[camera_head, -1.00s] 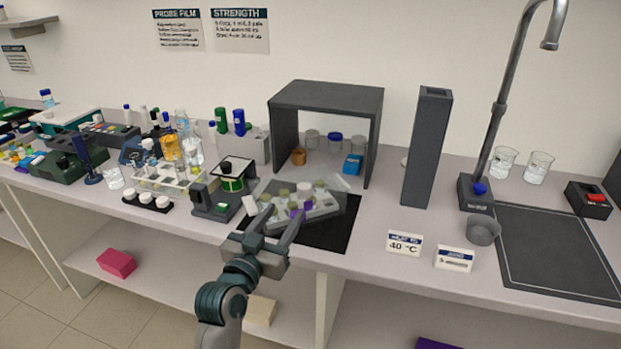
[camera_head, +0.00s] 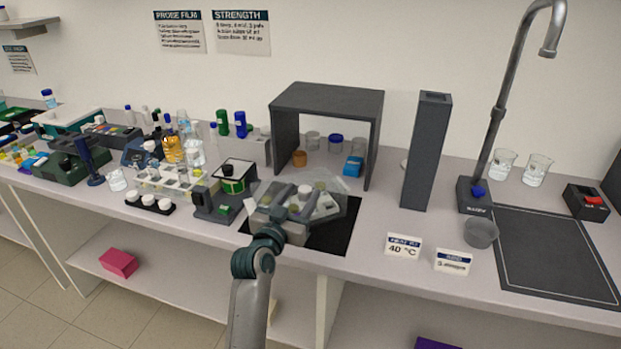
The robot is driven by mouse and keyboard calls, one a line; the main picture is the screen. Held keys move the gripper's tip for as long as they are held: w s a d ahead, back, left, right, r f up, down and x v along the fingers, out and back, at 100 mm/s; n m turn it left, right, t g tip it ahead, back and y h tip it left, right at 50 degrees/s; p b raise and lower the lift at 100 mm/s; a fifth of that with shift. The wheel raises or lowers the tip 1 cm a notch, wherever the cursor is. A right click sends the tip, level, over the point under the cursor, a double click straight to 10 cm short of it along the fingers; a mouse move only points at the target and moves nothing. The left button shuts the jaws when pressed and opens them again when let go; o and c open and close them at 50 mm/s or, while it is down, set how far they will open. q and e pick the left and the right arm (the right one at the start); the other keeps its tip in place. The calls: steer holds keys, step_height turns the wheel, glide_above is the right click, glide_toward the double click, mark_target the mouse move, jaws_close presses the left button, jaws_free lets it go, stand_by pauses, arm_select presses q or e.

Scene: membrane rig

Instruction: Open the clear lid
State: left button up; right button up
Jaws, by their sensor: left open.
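The clear lid (camera_head: 338,190) is a see-through cover over a grey tray (camera_head: 292,236) on a black mat (camera_head: 344,236), at the middle of the bench. Several small round pieces, pale and olive, show through or beside it. I cannot tell whether the lid lies flat or is slightly raised. My left gripper (camera_head: 298,203) is open, with its fingers reaching over the front left part of the tray and lid. I cannot tell whether they touch the lid. The gripper hides part of the tray. My right gripper is not in view.
A dark open-fronted housing (camera_head: 328,97) stands behind the lid. A tall dark column (camera_head: 426,150) and two label cards (camera_head: 403,246) are to the right. The bench between mat and column is clear.

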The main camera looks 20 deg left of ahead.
mark_target(305, 189)
arm_select(q)
steer(key=w, duration=0.3)
steer(key=shift+d+r, duration=0.15)
steer(key=shift+w+d+p, duration=0.15)
steer(key=shift+w+p, duration=0.25)
steer(key=shift+w, duration=1.6)
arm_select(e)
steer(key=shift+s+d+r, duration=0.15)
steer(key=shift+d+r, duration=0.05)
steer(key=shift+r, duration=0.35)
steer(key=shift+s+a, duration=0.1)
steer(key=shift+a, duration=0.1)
arm_select(q)
jaws_close()
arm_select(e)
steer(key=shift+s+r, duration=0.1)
